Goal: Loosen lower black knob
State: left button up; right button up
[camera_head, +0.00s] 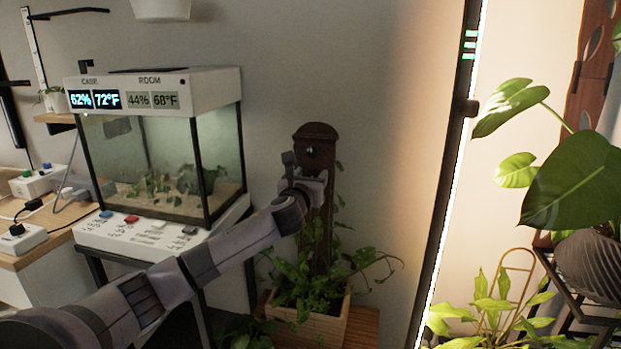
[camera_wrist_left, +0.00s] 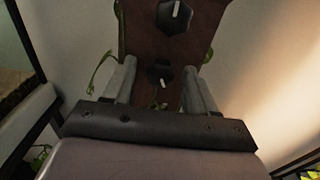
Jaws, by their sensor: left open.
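A dark brown wooden post (camera_head: 316,131) with a rounded top rises from a planter in the head view. In the left wrist view its brown face (camera_wrist_left: 140,40) carries two black knobs with white pointer marks: the upper black knob (camera_wrist_left: 175,16) and the smaller lower black knob (camera_wrist_left: 160,75). My left gripper (camera_head: 312,181) is in front of the post and hides the lower knob in the head view. In the wrist view the left gripper (camera_wrist_left: 158,68) is open, with the lower knob appearing between its fingertips. Whether the fingers touch it cannot be told.
Leafy vines fill the wooden planter (camera_head: 325,306) below. A glass terrarium (camera_head: 160,160) with displays stands left, close to my left arm. A tall lit black pole (camera_head: 450,150) and a large-leaved plant (camera_head: 575,170) are at right. Bare wall lies between post and pole.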

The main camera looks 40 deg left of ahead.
pick_arm(q)
jog(key=c, duration=1.1)
jog(key=shift+o, duration=0.2)
